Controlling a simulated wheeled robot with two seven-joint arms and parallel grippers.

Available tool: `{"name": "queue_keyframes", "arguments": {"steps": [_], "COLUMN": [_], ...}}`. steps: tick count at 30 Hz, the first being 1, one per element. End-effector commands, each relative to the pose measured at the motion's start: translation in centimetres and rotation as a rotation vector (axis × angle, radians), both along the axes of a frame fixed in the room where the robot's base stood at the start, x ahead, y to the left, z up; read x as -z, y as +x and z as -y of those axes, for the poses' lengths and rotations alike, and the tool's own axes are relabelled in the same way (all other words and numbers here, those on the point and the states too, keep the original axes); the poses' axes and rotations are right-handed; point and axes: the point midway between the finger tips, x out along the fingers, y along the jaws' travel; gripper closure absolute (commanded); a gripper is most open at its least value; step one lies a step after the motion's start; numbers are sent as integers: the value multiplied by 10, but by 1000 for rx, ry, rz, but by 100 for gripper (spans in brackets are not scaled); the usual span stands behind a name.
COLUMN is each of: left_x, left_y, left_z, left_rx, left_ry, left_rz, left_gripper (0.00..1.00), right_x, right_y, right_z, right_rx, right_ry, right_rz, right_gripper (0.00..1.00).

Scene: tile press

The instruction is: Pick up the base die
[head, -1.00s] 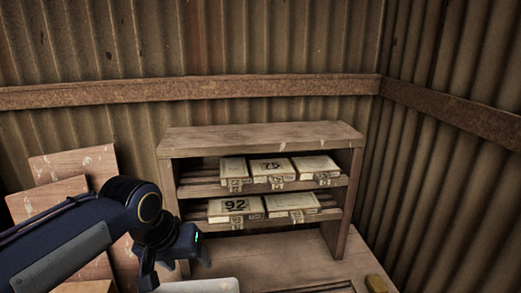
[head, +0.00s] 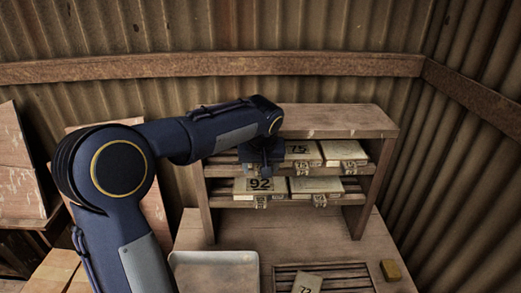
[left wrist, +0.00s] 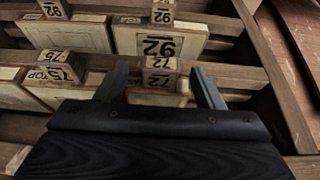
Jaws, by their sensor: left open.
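My left gripper (left wrist: 160,90) is open in the left wrist view. Its fingers stand either side of a small handle block marked 72 (left wrist: 160,70), with a gap on both sides. This block fronts a die whose body is largely hidden. I cannot read the word base on it. In the head view my left gripper (head: 262,165) is at the left end of the upper shelf and hides that die. Other dies are marked 75 (head: 301,150) on the upper shelf and 92 (head: 259,185) on the lower shelf. My right gripper does not show.
The wooden shelf unit (head: 340,119) stands on the bench against corrugated walls.

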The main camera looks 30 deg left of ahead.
Motion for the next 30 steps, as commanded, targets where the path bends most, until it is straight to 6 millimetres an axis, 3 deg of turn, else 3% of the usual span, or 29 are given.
{"name": "queue_keyframes", "arguments": {"steps": [9,23,30], "left_x": [7,7,5], "left_y": [2,2,3], "left_z": [-2,-2,-2], "left_rx": [-1,-1,0], "left_ry": [-1,-1,-1], "left_rz": [2,2,5], "left_gripper": [38,98,100], "right_x": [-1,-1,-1], "right_y": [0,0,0], "right_z": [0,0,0], "right_rx": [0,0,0], "right_ry": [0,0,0], "right_rz": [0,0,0], "right_gripper": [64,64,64]}}
